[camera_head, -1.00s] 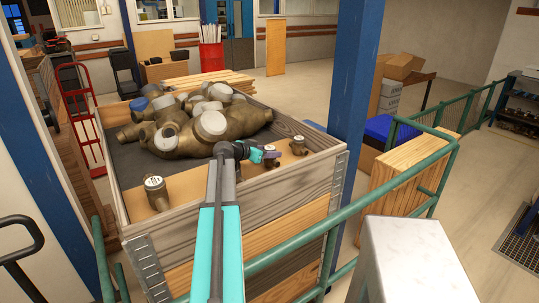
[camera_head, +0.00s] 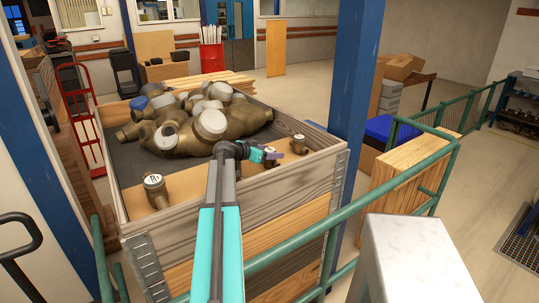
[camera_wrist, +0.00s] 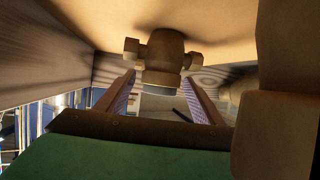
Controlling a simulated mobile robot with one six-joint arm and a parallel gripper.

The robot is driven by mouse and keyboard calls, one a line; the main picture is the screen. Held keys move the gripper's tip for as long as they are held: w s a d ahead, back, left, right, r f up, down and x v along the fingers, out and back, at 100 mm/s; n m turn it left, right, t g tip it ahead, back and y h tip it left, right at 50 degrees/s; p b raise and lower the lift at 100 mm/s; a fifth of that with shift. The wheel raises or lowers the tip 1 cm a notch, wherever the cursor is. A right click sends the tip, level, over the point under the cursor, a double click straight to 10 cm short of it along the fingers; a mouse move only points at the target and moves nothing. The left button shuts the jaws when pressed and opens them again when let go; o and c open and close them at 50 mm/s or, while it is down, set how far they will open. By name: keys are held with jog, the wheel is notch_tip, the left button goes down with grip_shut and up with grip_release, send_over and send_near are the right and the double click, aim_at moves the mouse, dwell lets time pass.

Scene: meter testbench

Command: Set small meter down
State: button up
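A small brass meter (camera_wrist: 165,50) with side stubs appears upside down in the wrist view, against the tan board with its shadow beside it. My gripper (camera_wrist: 158,82) has its two fingers apart, one on each side of the meter's capped end, with gaps showing. In the head view my gripper (camera_head: 272,156) is low over the board at the crate's right front, and that meter (camera_head: 272,164) is mostly hidden by it. Another small meter (camera_head: 299,146) stands just right of the gripper. A third (camera_head: 155,190) stands at the left front.
The wooden crate (camera_head: 285,183) has raised walls close to my gripper. Large brass meters (camera_head: 190,125) are heaped on its dark rear part. Bare board lies between the left small meter and my gripper. A large brown part (camera_wrist: 275,135) fills the wrist view's right side.

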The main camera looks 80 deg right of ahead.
jog(key=shift+r+p, duration=0.25)
jog(key=shift+p, duration=0.15)
jog(key=shift+r+p, duration=0.45)
jog(key=shift+p, duration=0.25)
jog(key=shift+w+a, duration=0.2)
jog(key=shift+a, duration=0.1)
jog(key=b+v, duration=0.3)
jog(key=v, duration=0.8)
jog(key=shift+a+r, duration=0.1)
jog(key=shift+r, duration=0.05)
